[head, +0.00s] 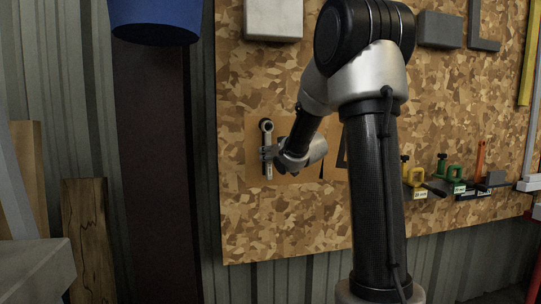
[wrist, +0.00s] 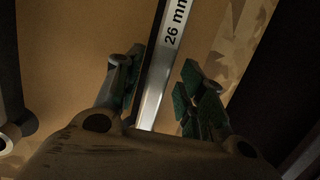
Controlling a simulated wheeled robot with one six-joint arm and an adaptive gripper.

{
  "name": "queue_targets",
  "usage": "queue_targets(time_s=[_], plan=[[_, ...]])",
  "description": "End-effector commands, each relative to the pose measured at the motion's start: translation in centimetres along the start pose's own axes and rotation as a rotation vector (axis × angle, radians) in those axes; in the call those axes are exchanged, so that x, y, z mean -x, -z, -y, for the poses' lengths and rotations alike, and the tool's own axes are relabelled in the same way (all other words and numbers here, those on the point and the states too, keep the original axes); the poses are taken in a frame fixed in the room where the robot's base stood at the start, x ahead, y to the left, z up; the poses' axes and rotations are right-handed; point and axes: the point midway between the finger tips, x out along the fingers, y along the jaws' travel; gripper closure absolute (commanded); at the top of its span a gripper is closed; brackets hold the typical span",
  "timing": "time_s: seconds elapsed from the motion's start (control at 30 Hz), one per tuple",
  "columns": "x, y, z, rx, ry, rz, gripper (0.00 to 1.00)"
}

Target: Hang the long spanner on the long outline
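A steel spanner (head: 267,128) stands upright against a tan panel (head: 300,178) on the board, its ring end at the top. In the wrist view the spanner (wrist: 166,70) carries a white "26 mm" label, and a dark strip runs along its left edge. My gripper (head: 267,153) is at the spanner's shank, below the ring. In the wrist view my gripper (wrist: 162,92) has its green-padded fingers on either side of the shank, with narrow gaps showing. I cannot tell whether the dark strip is the long outline or a shadow. Part of the panel is hidden behind my arm.
Clamps (head: 417,177) and other tools hang at the board's lower right. A grey block (head: 273,18) is at the top left. A blue container (head: 155,20) hangs at upper left. Wooden planks (head: 88,235) lean at the left. The board around the panel's left side is clear.

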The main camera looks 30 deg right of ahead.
Motion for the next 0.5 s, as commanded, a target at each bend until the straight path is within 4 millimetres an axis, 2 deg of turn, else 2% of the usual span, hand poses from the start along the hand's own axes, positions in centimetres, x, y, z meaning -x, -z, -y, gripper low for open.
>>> queue_targets(time_s=[0.33, 0.5], plan=[[0.3, 0.0, 0.0, 0.000, -0.001, 0.001, 0.55], [2.6, 0.0, -0.1, 0.001, -0.002, 0.001, 0.55]])
